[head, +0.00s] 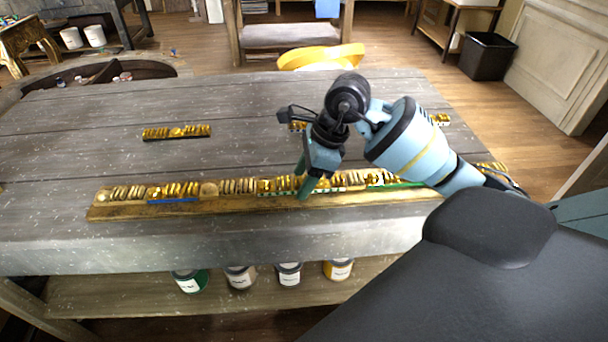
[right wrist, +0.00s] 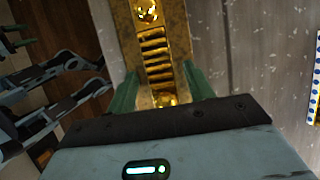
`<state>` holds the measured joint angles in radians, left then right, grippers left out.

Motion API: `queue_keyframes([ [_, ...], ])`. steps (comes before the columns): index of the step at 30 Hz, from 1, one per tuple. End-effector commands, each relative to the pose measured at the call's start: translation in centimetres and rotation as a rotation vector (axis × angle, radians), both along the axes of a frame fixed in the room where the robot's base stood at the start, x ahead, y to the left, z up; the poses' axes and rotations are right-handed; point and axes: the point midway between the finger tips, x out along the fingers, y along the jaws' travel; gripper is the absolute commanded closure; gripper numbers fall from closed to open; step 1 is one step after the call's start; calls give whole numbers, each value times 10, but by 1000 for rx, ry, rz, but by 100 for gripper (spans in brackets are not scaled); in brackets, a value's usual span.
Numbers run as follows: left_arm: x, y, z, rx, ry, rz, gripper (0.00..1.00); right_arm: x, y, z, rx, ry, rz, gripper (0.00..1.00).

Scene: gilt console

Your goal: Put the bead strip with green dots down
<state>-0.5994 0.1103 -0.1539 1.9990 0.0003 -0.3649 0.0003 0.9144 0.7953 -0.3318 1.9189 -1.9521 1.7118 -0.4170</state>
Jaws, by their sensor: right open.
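The bead strip with green dots (head: 272,190) lies in the row on the long gilded rail (head: 125,211) near the table's front edge. Its gold beads show above a pale edge with green dots, partly hidden by my gripper. My right gripper (head: 304,188) is over this strip, with its green fingers pointing down. In the right wrist view the open fingers (right wrist: 162,92) stand on either side of a run of gold beads (right wrist: 156,50). Whether they touch it I cannot tell. My left gripper is not in the head view.
The rail also holds a blue-edged strip (head: 175,200) and a green-edged one (head: 395,184). A dark-edged strip (head: 177,133) lies alone on the grey table (head: 80,150). A blue-dotted strip (right wrist: 314,85) is at the wrist view's right. The table's left middle is clear.

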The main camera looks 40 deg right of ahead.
Motion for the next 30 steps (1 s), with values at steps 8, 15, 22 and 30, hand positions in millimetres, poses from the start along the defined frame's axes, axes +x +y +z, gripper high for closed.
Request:
queue_keyframes([
  [8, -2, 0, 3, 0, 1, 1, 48, -1, -3, 12, 0, -4, -2, 48],
  [15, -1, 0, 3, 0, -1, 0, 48, -10, -18, 53, -2, -4, -2, 48],
  [22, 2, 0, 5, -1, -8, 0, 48, -19, -31, 92, -1, -3, -1, 48],
  [30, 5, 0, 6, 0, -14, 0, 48, -24, -39, 113, 0, 0, -1, 48],
])
